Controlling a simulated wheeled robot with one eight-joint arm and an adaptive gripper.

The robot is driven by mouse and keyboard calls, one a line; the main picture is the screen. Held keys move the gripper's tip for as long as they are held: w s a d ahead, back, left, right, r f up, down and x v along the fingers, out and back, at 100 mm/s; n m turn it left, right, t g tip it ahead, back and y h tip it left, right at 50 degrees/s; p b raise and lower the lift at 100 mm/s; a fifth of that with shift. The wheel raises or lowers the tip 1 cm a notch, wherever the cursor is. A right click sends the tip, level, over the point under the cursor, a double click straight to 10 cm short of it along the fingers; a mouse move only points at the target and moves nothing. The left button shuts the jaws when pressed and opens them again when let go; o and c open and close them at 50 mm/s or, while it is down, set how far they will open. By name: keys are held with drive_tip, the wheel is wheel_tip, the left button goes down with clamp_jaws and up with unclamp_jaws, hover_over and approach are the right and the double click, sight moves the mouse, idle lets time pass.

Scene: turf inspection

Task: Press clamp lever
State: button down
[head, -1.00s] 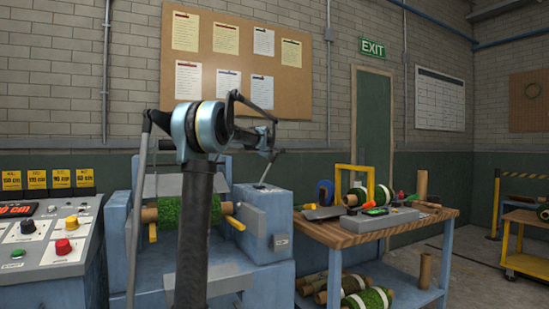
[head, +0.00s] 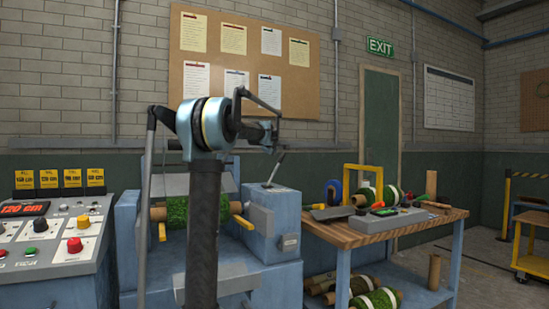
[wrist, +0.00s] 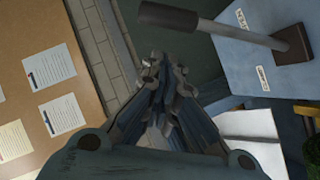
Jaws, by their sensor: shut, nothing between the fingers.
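The lever (head: 277,168) has a dark grip on a metal rod and stands tilted on top of the blue machine's right-hand block (head: 272,200). In the wrist view its dark grip (wrist: 168,17) is at the top, and its rod runs right to a dark base (wrist: 293,44). My gripper (head: 275,146) is shut and empty, in front of or above the lever in the head view. In the wrist view my gripper's fingertips (wrist: 163,66) are together below the grip, with a visible gap between. Contact is not seen.
A green turf roll (head: 177,212) lies in the machine, partly hidden by my arm. A control panel (head: 55,240) with buttons and a red display stands left. A wooden-topped table (head: 365,238) with turf rolls and tools stands right. A notice board (head: 245,65) hangs behind.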

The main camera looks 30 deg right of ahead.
drive_tip(key=v, duration=1)
drive_tip(key=shift+a, duration=0.45)
drive_tip(key=shift+w, duration=0.15)
drive_tip(key=s+a+f+g+y, duration=0.1)
drive_tip(key=s+a+f+y, duration=0.15)
drive_tip(key=a+f, duration=0.75)
drive_tip(key=s+a+f+m+g+y, duration=0.1)
drive_tip(key=s+a+f+y, duration=0.3)
drive_tip(key=a, duration=1)
drive_tip(key=s+a+f+g+y, duration=0.1)
drive_tip(key=s+a+f, duration=0.1)
drive_tip(key=a+f, duration=0.85)
drive_tip(key=s+a+f+m+g, duration=0.1)
drive_tip(key=s+a+f+g, duration=0.1)
drive_tip(key=s+a+f, duration=0.4)
drive_tip(key=s+a+f+m+g+y, duration=0.1)
drive_tip(key=s+a+f+g, duration=0.1)
drive_tip(key=s+a+f, duration=0.4)
drive_tip(key=s+a+f+m+g, duration=0.1)
drive_tip(key=s+a+f, duration=0.4)
drive_tip(key=s+f, duration=0.9)
drive_tip(key=shift+s+a+g, duration=0.4)
drive_tip(key=shift+s+g, duration=0.2)
drive_tip(key=shift+s, duration=0.3)
